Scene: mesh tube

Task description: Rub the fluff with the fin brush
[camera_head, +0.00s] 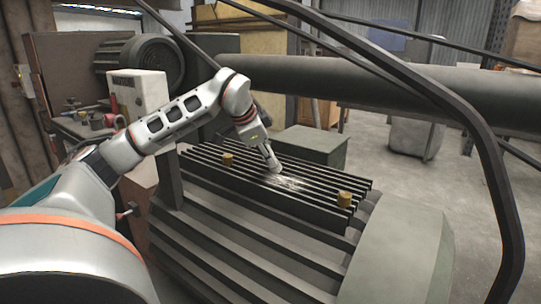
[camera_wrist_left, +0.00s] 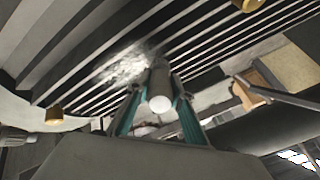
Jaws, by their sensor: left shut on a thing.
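The fluff (camera_head: 288,183) is a pale, wispy patch on the dark parallel fins (camera_head: 325,205) of the machine. It also shows in the left wrist view (camera_wrist_left: 122,66), across several fins. My left gripper (camera_head: 268,152) is over the fins at the far-left edge of the fluff. In the left wrist view my left gripper (camera_wrist_left: 158,100) is shut on the fin brush (camera_wrist_left: 159,80), a grey piece with a round white end. The brush's far end is at the edge of the fluff; whether it touches the fins I cannot tell. My right gripper is not in view.
Two brass knobs, one at the left (camera_head: 228,159) and one at the right (camera_head: 344,199), stand up from the fins. A dark bent bar (camera_head: 455,110) crosses the right side. A thick grey pipe (camera_head: 400,95) runs behind. A green-grey box (camera_head: 308,145) stands beyond the fins.

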